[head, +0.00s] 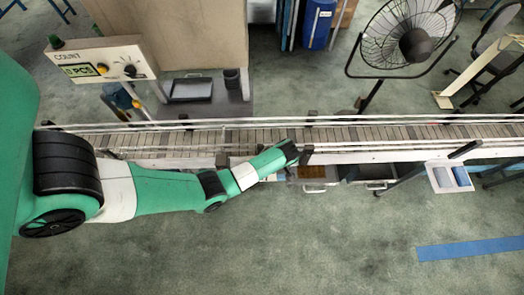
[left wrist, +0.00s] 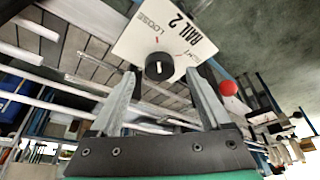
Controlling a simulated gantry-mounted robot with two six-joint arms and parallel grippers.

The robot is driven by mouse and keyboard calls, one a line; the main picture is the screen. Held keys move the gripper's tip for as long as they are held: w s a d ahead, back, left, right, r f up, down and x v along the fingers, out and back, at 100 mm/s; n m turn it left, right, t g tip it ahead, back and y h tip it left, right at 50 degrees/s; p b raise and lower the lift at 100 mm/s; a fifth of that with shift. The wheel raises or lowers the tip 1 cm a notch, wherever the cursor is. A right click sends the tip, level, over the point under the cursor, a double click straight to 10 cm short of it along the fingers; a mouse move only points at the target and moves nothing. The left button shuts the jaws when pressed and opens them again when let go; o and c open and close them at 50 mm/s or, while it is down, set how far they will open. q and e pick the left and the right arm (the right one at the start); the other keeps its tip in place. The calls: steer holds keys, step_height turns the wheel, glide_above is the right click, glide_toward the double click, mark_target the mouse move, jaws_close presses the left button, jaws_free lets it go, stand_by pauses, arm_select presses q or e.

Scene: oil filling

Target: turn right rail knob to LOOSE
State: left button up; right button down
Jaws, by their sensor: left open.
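The black rail knob (left wrist: 159,67) sits on a white plate (left wrist: 150,38) marked "RAIL 2" and "LOOSE" in the left wrist view. A second label at the plate's other side is too small to read. The knob has a short white mark. My left gripper (left wrist: 160,78) is open, its two fingers on either side of the knob; I cannot tell whether they touch it. In the head view my left gripper (head: 292,153) is at the conveyor's near rail, and the knob is hidden there. My right gripper is not in view.
The conveyor (head: 400,133) with its rails runs across the head view. A counter box (head: 105,62) stands at the back left, a fan (head: 412,42) at the back right. A red ball-shaped part (left wrist: 228,88) is right of my fingers. The floor in front is clear.

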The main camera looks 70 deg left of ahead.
arm_select(q)
steer(key=p+v, duration=0.1)
steer(key=v, duration=0.8)
steer(key=shift+r, duration=0.4)
steer(key=shift+d, duration=0.1)
